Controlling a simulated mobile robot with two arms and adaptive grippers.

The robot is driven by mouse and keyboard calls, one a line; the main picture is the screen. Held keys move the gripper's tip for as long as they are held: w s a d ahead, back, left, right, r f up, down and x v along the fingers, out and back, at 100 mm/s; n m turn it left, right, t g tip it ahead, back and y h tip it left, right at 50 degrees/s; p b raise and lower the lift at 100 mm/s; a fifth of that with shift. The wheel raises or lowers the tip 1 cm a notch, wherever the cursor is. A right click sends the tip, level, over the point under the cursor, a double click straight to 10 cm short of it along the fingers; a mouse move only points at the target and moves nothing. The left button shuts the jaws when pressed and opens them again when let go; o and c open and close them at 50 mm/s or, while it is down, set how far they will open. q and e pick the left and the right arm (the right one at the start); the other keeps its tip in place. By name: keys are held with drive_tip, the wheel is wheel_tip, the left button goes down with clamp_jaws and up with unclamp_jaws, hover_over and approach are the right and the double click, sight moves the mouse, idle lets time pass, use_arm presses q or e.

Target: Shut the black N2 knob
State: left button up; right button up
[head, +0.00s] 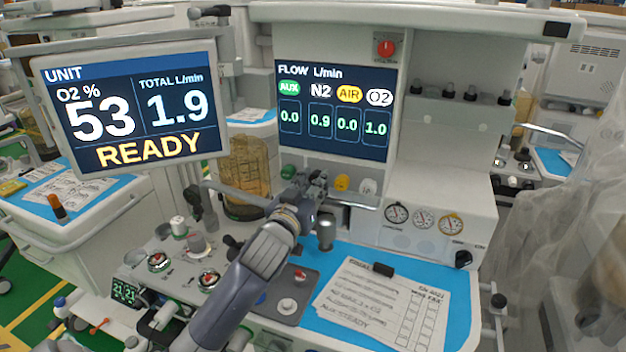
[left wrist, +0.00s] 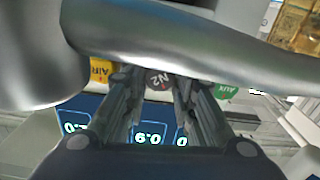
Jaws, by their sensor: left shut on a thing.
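The black N2 knob (left wrist: 158,80) shows between my fingers in the left wrist view. In the head view my gripper hides it. My left gripper (head: 318,182) reaches the knob row under the flow screen (head: 333,146); its fingers (left wrist: 155,98) are shut on the N2 knob. The flow screen reads N2 0.9, O2 1.0, AUX 0.0 and AIR 0.0. The yellow AIR knob (head: 342,183) and white O2 knob (head: 368,187) sit to the right of my gripper, the green AUX knob (head: 288,172) to its left. My right gripper is not in view.
A metal rail (head: 352,203) runs in front of the knobs, close to my gripper. The left monitor (head: 135,165) reads O2 53 %, total 1.9 and READY. A paper checklist (head: 385,305) lies on the blue mat (head: 458,310). Gauges (head: 423,218) sit at the right.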

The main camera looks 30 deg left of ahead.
use_arm(q)
drive_tip(key=shift+m+p, duration=2.15)
drive_tip(key=shift+m, duration=1.15)
drive_tip(key=o, duration=0.8)
drive_tip(key=v, duration=1.2)
drive_tip(key=shift+f, duration=0.1)
